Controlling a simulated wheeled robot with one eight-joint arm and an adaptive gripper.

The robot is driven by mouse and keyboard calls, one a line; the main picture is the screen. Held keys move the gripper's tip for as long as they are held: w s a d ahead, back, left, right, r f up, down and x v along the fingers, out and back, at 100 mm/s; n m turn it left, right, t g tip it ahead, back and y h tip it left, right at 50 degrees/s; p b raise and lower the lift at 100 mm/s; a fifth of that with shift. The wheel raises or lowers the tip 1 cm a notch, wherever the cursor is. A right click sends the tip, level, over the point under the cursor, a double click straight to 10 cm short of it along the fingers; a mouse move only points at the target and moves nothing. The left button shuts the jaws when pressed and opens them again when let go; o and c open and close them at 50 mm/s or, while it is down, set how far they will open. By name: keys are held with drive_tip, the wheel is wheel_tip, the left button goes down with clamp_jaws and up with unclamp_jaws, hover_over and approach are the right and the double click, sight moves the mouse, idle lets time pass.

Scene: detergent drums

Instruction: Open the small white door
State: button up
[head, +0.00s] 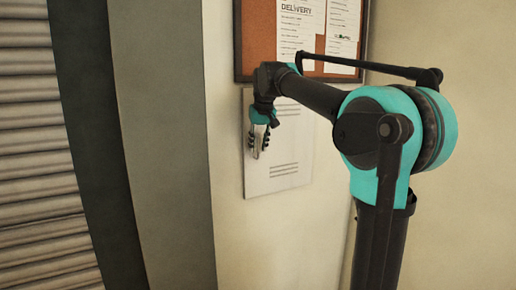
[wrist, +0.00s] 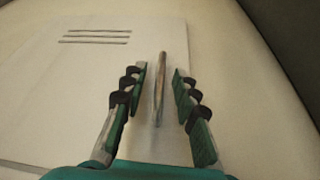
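The small white door (head: 290,172) is a flat panel on the wall below the notice board, with dark slots near its bottom. It looks shut. In the wrist view the door (wrist: 60,90) fills the left side, with its slots at the upper left. A thin upright handle (wrist: 159,88) stands near the door's edge. My gripper (head: 259,143) is at the left part of the door in the head view. In the wrist view my gripper (wrist: 160,74) is open, one finger on each side of the handle, with gaps on both sides. Whether the fingertips touch the door is unclear.
A cork notice board (head: 262,40) with pinned papers hangs just above the door, close to my arm. A grey frame (head: 160,140) and a ribbed shutter (head: 35,160) stand at the left. The wall right of the door is bare.

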drive_tip(key=shift+w+f, duration=0.2)
drive_tip(key=shift+f, duration=0.4)
clamp_jaws()
